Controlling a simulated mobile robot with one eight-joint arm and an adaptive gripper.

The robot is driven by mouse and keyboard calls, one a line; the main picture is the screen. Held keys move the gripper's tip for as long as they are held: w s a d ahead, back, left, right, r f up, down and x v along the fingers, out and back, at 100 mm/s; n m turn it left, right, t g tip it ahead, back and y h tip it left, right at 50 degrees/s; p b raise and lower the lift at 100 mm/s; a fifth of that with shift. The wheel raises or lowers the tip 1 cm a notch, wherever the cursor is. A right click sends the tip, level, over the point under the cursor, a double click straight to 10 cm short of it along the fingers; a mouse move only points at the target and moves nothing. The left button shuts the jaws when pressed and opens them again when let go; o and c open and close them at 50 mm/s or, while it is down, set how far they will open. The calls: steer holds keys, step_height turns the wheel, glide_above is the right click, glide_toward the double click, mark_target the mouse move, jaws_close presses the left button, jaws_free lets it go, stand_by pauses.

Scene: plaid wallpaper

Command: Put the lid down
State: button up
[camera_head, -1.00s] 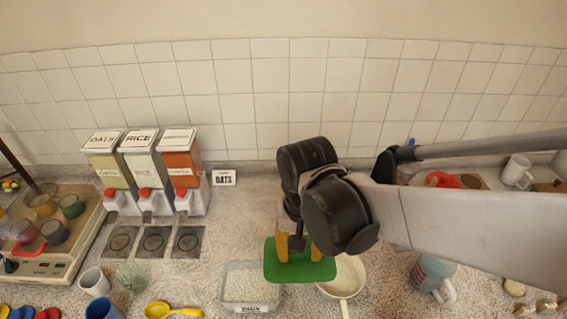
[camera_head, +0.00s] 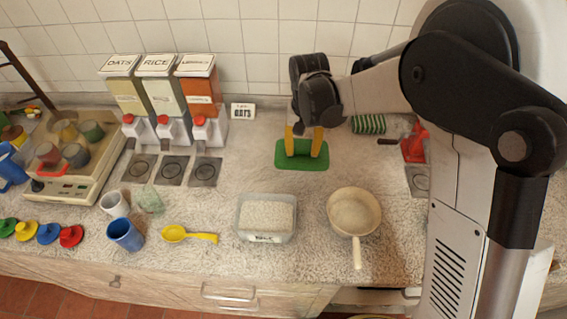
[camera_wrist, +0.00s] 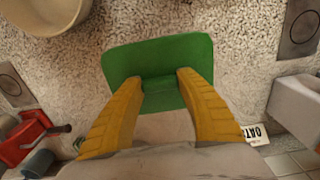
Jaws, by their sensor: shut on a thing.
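The lid (camera_head: 302,161) is a flat green rectangle with a raised grip. My gripper (camera_head: 304,142) has its yellow fingers shut on that grip, with the lid level below them. The wrist view also shows the lid (camera_wrist: 160,52) between the fingertips of my gripper (camera_wrist: 160,80). The lid is over the bare back part of the counter, close to its surface; whether it touches is hard to tell. The clear box of white grains (camera_head: 265,235), with a label on its front, stands open in front of the lid, apart from it.
A cream pan (camera_head: 354,194) stands right of the box, handle forward. An OATS card (camera_head: 243,111) and dispensers (camera_head: 160,88) stand at the back left. A green striped thing (camera_head: 368,124) and red grinder-like thing (camera_head: 415,143) are to the right. Counter around the lid is clear.

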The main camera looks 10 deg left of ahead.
mark_target(283, 150)
steer(key=a+f, duration=0.2)
steer(key=a, duration=0.1)
steer(key=a+f+b, duration=0.1)
steer(key=a, duration=0.1)
steer(key=shift+w+a+f, duration=0.15)
steer(key=shift+a, duration=0.05)
steer(key=shift+f+b, duration=0.55)
steer(key=shift+f, duration=1.45)
steer(key=shift+f, duration=0.15)
steer(key=o, duration=1.1)
steer(key=shift+c, duration=0.2)
